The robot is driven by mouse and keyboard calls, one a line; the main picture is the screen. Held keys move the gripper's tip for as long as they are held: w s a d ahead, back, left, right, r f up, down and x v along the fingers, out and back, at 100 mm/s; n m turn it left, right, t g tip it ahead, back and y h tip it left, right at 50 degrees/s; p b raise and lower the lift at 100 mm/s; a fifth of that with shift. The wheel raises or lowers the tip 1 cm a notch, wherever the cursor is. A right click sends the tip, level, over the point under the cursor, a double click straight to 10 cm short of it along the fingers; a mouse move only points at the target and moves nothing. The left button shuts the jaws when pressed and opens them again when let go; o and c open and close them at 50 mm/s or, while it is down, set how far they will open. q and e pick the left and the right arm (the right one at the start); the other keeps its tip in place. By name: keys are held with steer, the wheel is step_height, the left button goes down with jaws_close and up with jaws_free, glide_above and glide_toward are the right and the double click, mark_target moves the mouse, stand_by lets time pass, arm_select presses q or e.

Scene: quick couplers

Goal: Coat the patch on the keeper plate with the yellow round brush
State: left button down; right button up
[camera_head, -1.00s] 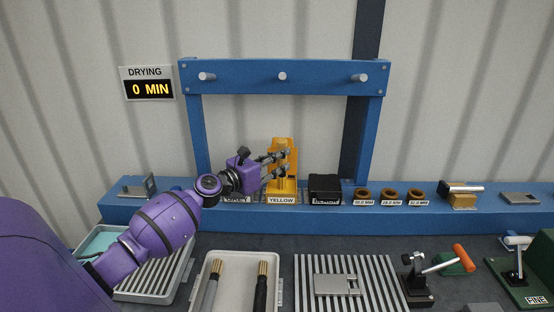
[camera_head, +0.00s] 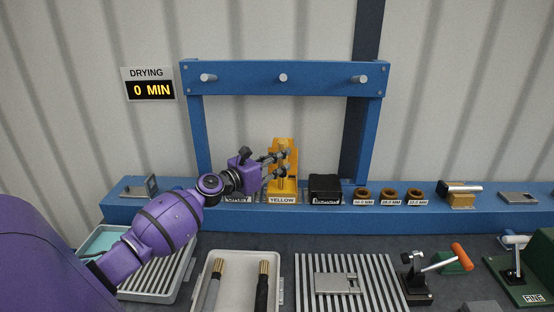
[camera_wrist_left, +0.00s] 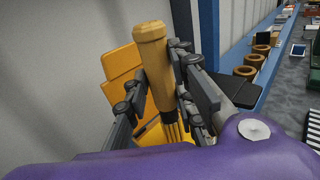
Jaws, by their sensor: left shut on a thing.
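The yellow round brush (camera_wrist_left: 153,65) stands upright, slightly tilted in the left wrist view, with its handle between my left fingers. Its lower end is in front of the yellow holder (camera_wrist_left: 120,75). My left gripper (camera_head: 281,161) is shut on the brush at the holder above the YELLOW label (camera_head: 282,200) on the blue shelf; it also shows in the left wrist view (camera_wrist_left: 163,88). A grey metal plate with a small notch (camera_head: 330,285), which looks like the keeper plate, lies flat on the striped rack. I cannot make out the patch. My right gripper is not in view.
A black holder (camera_head: 325,189) stands close right of the yellow one, then several brown rings (camera_head: 389,195). A blue frame with pegs (camera_head: 283,77) rises behind. A tray with two rods (camera_head: 235,270) and an orange-handled clamp (camera_head: 440,258) flank the rack. A sign reads DRYING 0 MIN (camera_head: 149,90).

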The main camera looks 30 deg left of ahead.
mark_target(279, 146)
arm_select(q)
step_height(279, 146, up, 4)
steer(key=shift+r+p, duration=0.15)
steer(key=shift+p, duration=0.5)
steer(key=shift+r, duration=1.2)
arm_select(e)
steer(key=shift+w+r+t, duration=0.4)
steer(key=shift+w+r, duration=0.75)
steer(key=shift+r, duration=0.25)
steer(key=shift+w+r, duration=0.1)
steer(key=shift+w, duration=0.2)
